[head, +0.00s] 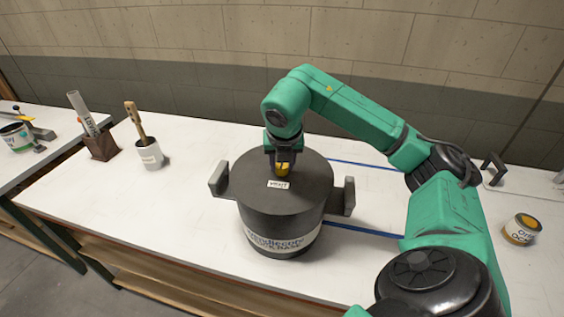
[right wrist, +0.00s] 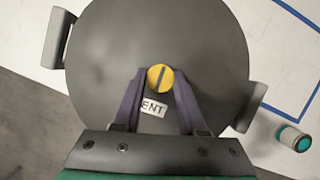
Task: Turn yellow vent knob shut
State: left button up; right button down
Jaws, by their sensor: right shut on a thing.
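The yellow vent knob (head: 283,168) sits on top of a large dark grey drum (head: 262,200) with a side handle at left and right. In the right wrist view the knob (right wrist: 160,77) is round with a dark slot running nearly up and down the picture. A white label (right wrist: 153,108) beside it reads partly "ENT". My right gripper (head: 283,163) comes down from above and is shut on the knob, with a finger on each side of it in the right wrist view (right wrist: 160,80). My left gripper is not in view.
The drum stands on a white table (head: 190,215) with blue lines marked on it. A can (head: 521,229) stands at the right. A white pot with a brush (head: 149,153) and a brown holder (head: 101,146) stand at the left.

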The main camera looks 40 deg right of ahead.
aim_at(282, 180)
jog(key=shift+c, duration=2.3)
grip_release()
jog(key=v, duration=0.5)
jog(key=shift+a+r+b, duration=0.1)
jog(key=shift+r+b, duration=0.2)
jog(key=shift+b, duration=0.1)
jog(key=p+v, duration=0.5)
jog(key=v, duration=0.4)
jog(key=shift+s, duration=0.25)
jog(key=shift+w+f, duration=0.1)
jog(key=shift+w, duration=0.05)
